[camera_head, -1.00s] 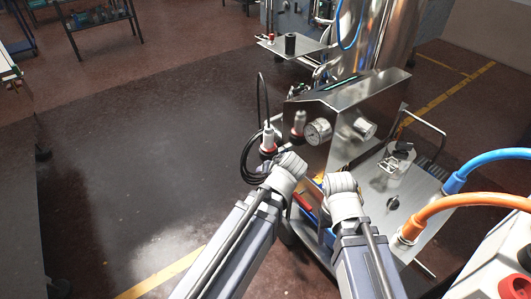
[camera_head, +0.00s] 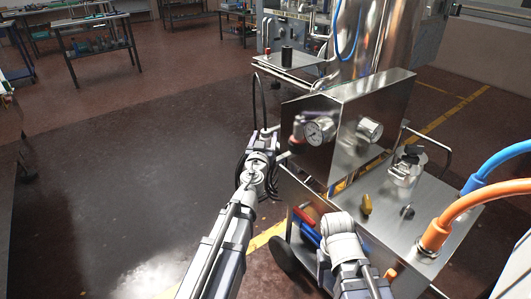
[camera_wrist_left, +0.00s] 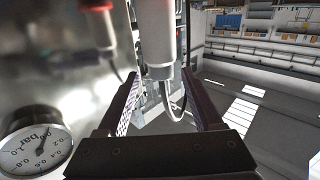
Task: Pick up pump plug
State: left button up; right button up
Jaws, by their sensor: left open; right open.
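The pump plug (camera_wrist_left: 157,42) is a pale cylinder with a grey lower end, upright between the two fingers of my left gripper (camera_wrist_left: 160,105) in the left wrist view. The fingers are open, one on each side; I cannot tell whether either touches it. A thin cable loops below the plug there. In the head view my left gripper (camera_head: 263,148) is at the plug's place beside the steel panel and mostly hides it. The end of my right arm, with its gripper (camera_head: 338,222), is over the cart's near edge; its fingertips are hidden.
The steel panel (camera_head: 335,140) with a pressure gauge (camera_head: 318,131) stands close right of my left gripper. The steel cart top (camera_head: 375,220) carries a brass fitting (camera_head: 367,205) and thick blue (camera_head: 495,165) and orange (camera_head: 470,208) hoses. Floor on the left is clear.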

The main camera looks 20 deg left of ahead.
pick_arm(q)
jog(key=w, duration=0.4)
jog(key=w+a, duration=0.1)
jog(key=w, duration=0.1)
jog(key=shift+w+f, duration=0.15)
jog(key=shift+w, duration=0.05)
grip_shut()
dwell(0.5)
dwell(0.9)
